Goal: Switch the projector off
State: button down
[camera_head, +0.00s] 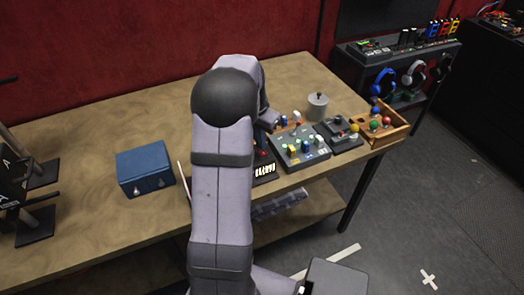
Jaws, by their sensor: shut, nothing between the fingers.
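A grey console (292,159) with blue, yellow and white buttons or caps stands on the wooden table, right of my arm. To its left, a dark panel (264,171) with white marks and a small red part is partly hidden by my arm. A smaller grey box (336,138) with a dark knob stands right of the console. I cannot tell which control belongs to the projector, and no projector is recognisable. My arm rises through the middle of the view, and its wrist is just left of the console's back. My gripper's fingers are hidden behind the arm.
A wooden tray (397,137) with coloured balls is at the table's right end. A lidded grey pot (317,108) stands behind the console. A blue box (145,168) and black stands (38,224) are on the left. The table's back left is clear. A headphone rack (408,70) stands beyond.

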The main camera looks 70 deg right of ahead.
notch_tip(320, 180, up, 7)
jog(key=p, duration=0.5)
jog(key=shift+p, duration=0.4)
dwell(0.6)
jog(key=w+a+n, duration=0.3)
jog(key=w+a, duration=0.2)
jog(key=a, duration=0.1)
jog(key=w+a+n, duration=0.3)
jog(key=w+a, duration=0.2)
jog(key=a, duration=0.2)
jog(key=w+a+n, duration=0.2)
jog(key=w+a, duration=0.3)
jog(key=a, duration=0.2)
jog(key=shift+w+a+n+t+y, duration=0.25)
jog(key=shift+w+n+t+y, duration=0.05)
jog(key=shift+w+n+y, duration=0.1)
jog(key=s+a+f+n+y, duration=0.1)
jog(key=s+a+n, duration=0.35)
jog(key=a, duration=0.85)
jog(key=s+a+f+n, duration=0.1)
jog(key=a+f+n, duration=0.1)
jog(key=a+n, duration=0.9)
notch_tip(320, 180, down, 43)
jog(key=a+m+b, duration=0.2)
jog(key=m+b, duration=0.1)
jog(key=b, duration=4)
jog(key=shift+a, duration=0.35)
